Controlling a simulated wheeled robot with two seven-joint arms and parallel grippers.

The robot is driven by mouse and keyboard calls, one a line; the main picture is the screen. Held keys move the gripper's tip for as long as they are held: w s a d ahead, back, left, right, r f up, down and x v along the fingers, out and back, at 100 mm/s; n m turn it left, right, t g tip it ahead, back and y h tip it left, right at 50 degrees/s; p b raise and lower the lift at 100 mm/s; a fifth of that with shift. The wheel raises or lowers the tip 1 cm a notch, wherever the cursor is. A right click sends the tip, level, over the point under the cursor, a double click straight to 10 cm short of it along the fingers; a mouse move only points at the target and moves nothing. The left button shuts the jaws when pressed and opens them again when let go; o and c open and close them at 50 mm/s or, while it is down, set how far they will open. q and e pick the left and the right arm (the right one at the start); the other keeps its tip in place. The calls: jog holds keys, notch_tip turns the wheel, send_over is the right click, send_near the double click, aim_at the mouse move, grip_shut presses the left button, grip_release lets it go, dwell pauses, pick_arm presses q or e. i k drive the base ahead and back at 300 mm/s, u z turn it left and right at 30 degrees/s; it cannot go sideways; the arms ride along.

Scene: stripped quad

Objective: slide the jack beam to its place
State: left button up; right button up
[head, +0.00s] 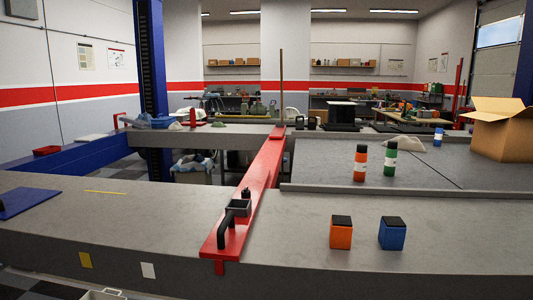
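The red jack beam (262,178) lies across the gap between the near grey surface and the far grey surface in the head view. Its near end is wide and carries a black handle (226,228) and a small black square bracket (238,207). The near end rests over the near grey runway (120,220). Its far end reaches the far crossing surface, where a thin brown upright pole (281,90) stands behind or at it; I cannot tell which. Neither of my grippers is in view.
An orange block (341,234) and a blue block (392,235) stand right of the beam. Red-orange (360,165) and green (390,160) bottles stand behind them. An open cardboard box (500,130) is at right. A blue post (152,80) rises at left. The near surface left of the beam is mostly clear.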

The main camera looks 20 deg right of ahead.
aim_at(227, 241)
jog(key=z, duration=0.6)
jog(key=i, duration=0.5)
jog(key=z, duration=0.1)
